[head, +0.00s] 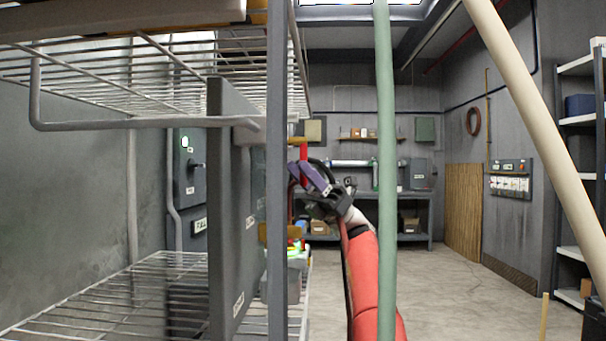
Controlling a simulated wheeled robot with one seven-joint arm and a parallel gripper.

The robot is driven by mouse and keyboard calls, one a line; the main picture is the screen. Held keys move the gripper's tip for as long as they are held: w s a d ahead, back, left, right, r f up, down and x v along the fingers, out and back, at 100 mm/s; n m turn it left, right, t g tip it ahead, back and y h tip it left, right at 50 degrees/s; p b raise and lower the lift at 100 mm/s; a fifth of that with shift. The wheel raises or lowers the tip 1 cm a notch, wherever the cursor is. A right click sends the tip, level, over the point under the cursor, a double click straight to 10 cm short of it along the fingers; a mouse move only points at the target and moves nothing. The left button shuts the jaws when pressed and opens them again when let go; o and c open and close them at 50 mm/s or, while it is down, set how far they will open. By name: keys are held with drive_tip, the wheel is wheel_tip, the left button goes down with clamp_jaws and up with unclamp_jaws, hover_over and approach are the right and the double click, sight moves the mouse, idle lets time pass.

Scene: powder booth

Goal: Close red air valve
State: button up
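A small upright red piece (303,152), which looks like the handle of the red air valve, shows just right of the dark upright post. A yellowish fitting (297,140) is at its top. My gripper (300,172), with purple fingers, is at the lower end of the red piece and overlaps it in the picture. I cannot tell whether the fingers touch it or how far apart they are. The valve body is mostly hidden behind the post and the grey panel.
A dark post (280,230) and an upright grey panel (235,200) stand close on the left, with wire shelves (110,290) around them. A green pole (385,120) crosses in front of my arm. A beige pole (535,120) slants at right. Floor (470,290) at right is open.

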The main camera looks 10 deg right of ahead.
drive_tip(key=shift+f, duration=0.1)
drive_tip(key=v, duration=0.7)
drive_tip(key=shift+d+f, duration=0.2)
drive_tip(key=shift+d, duration=0.15)
drive_tip(key=shift+w, duration=0.1)
